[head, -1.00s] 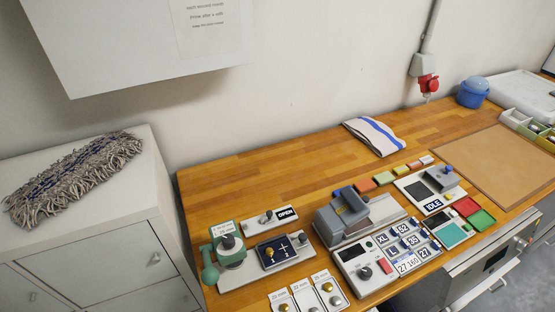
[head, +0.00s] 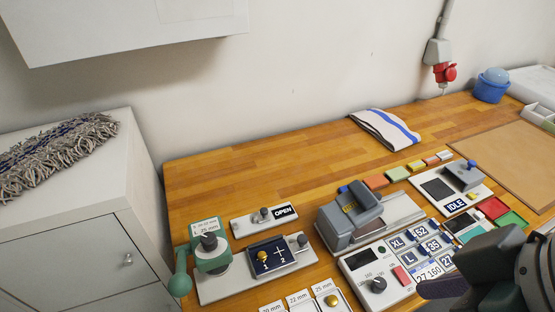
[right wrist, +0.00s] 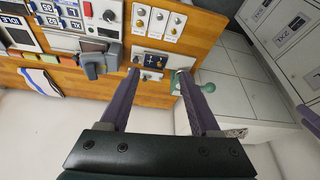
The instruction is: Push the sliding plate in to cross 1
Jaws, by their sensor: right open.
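The sliding plate (head: 270,262) is dark blue with white crosses marked 1 and 2. A brass button sits at the cross 1 side, and a grey knob (head: 302,241) stands at the plate's right end. The plate lies on a grey base (head: 215,290) beside the green press (head: 211,258). The plate also shows small in the right wrist view (right wrist: 153,61), between my fingers in the picture but beyond them. My right gripper (right wrist: 158,74) is open and empty. In the head view, part of it enters at lower right, apart from the plate. My left gripper is out of view.
An OPEN sign slider (head: 265,216) stands behind the base. Button trays (head: 300,303) lie in front, and a grey machine (head: 348,218) and control panel (head: 375,282) stand to the right. The wood behind is clear up to the folded cloth (head: 385,128).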

